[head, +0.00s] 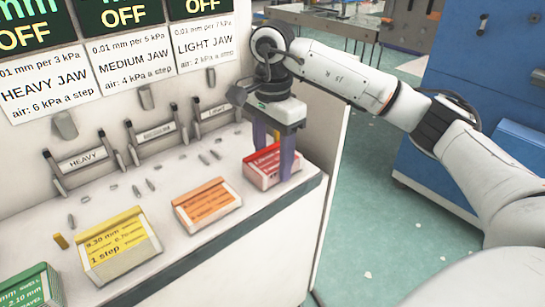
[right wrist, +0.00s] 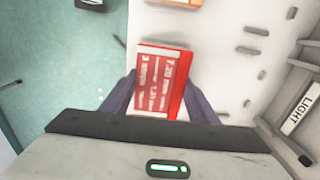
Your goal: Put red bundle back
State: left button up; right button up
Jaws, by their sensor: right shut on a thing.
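The red bundle (head: 262,168) is a red block with a white-lettered label, at the right end of the white counter. My right gripper (head: 275,165) reaches down over it from above, its purple fingers on either side. In the right wrist view the red bundle (right wrist: 160,85) lies between the two fingers (right wrist: 160,100), which are shut on it. The bundle is at or just above the counter top; I cannot tell whether it touches. My left gripper is not in view.
On the counter (head: 150,195), an orange bundle (head: 207,205), a yellow bundle (head: 120,245) and a green bundle (head: 32,288) stand in a row to the left. Small loose pieces lie behind them. The back panel has jaw signs and labelled holders. A blue cabinet (head: 480,90) stands at right.

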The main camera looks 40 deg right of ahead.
aim_at(272, 157)
jog(key=shift+f, duration=0.15)
jog(key=o, duration=1.3)
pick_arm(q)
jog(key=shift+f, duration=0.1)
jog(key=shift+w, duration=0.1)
pick_arm(e)
jog(key=shift+r, duration=0.35)
pick_arm(q)
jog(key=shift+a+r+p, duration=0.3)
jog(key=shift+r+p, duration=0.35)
jog(key=shift+p, duration=0.45)
pick_arm(e)
notch_tip(272, 157, up, 12)
jog(key=shift+f, duration=0.15)
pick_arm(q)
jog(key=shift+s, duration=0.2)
